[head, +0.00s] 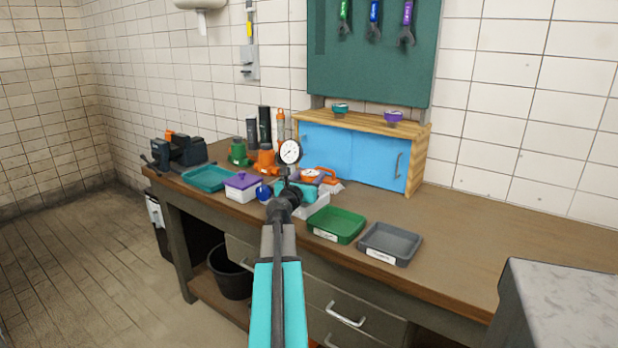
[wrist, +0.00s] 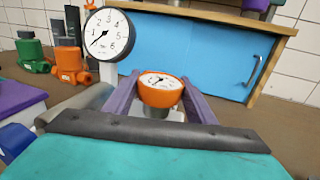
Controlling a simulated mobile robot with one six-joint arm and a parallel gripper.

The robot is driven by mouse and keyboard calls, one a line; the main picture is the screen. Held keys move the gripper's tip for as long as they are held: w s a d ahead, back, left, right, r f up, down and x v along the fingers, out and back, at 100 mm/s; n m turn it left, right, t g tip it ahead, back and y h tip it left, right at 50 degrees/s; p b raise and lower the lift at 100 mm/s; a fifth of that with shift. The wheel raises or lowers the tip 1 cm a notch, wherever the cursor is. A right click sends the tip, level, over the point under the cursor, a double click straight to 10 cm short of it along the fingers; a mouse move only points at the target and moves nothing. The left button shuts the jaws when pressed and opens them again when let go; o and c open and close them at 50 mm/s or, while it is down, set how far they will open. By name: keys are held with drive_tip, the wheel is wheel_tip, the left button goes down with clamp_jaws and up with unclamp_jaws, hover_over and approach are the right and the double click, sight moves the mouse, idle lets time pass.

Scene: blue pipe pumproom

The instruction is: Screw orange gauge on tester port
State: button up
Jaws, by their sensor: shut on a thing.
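The orange gauge (wrist: 160,92) sits between the two purple fingers of my gripper (wrist: 160,100) in the wrist view, its white dial facing up. In the head view the orange gauge (head: 314,173) shows just beyond my gripper (head: 318,178), over the bench. The tester's large white dial (wrist: 108,34) stands upright on a pale post just left of the gauge; it also shows in the head view (head: 290,151). A pale metal part lies under the orange gauge. The tester port is hidden, so I cannot tell if the gauge touches it.
A blue-doored cabinet (head: 340,155) stands behind, with a teal gauge (head: 340,109) and a purple gauge (head: 393,117) on top. Green (head: 240,153) and orange (head: 266,163) valves stand left of the tester. A green tray (head: 337,225) and a grey tray (head: 390,243) lie at the front.

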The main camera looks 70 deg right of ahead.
drive_tip(key=shift+f+b, duration=0.55)
drive_tip(key=shift+f, duration=0.1)
drive_tip(key=shift+w+f+g+b, duration=0.1)
drive_tip(key=shift+w+g+b, duration=0.05)
drive_tip(key=shift+g+b, duration=0.2)
idle(0.3)
